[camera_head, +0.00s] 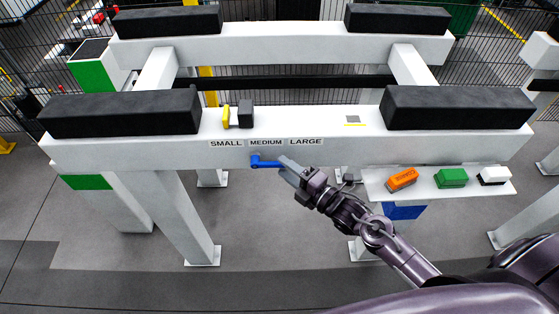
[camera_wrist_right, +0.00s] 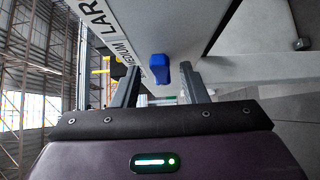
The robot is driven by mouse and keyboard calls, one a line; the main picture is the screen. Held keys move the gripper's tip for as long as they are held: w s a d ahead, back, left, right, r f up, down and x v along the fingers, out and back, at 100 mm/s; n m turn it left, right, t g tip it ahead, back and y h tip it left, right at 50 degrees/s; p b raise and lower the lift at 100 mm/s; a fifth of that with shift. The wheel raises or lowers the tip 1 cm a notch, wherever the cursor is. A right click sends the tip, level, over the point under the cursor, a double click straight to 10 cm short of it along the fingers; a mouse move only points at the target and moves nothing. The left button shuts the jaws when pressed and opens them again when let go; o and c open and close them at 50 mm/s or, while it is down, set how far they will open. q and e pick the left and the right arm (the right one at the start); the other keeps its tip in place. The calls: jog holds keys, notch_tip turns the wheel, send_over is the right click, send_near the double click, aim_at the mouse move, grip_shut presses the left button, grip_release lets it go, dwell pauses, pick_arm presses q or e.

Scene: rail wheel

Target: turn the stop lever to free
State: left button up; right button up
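The blue stop lever (camera_head: 266,162) is on the front face of the white beam (camera_head: 120,152), below the MEDIUM label (camera_head: 266,142). Its arm points right, roughly level, from its pivot at the left. My right gripper (camera_head: 286,166) is at the lever's right end. In the right wrist view its two fingers are apart, and the blue lever end (camera_wrist_right: 160,66) shows between the fingertips. I cannot tell whether a finger touches it. My left gripper is not in view.
A yellow block (camera_head: 226,117) and a dark block (camera_head: 245,114) stand on the beam above the lever. A white shelf (camera_head: 440,191) at the right holds orange (camera_head: 402,179), green (camera_head: 452,177) and white-topped (camera_head: 494,175) pieces. The floor below the beam is open between the legs.

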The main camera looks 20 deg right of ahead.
aim_at(271, 162)
jog(key=shift+x, duration=1.4)
jog(key=shift+d, duration=0.1)
jog(key=shift+c, duration=0.3)
grip_shut()
jog(key=shift+f, duration=0.1)
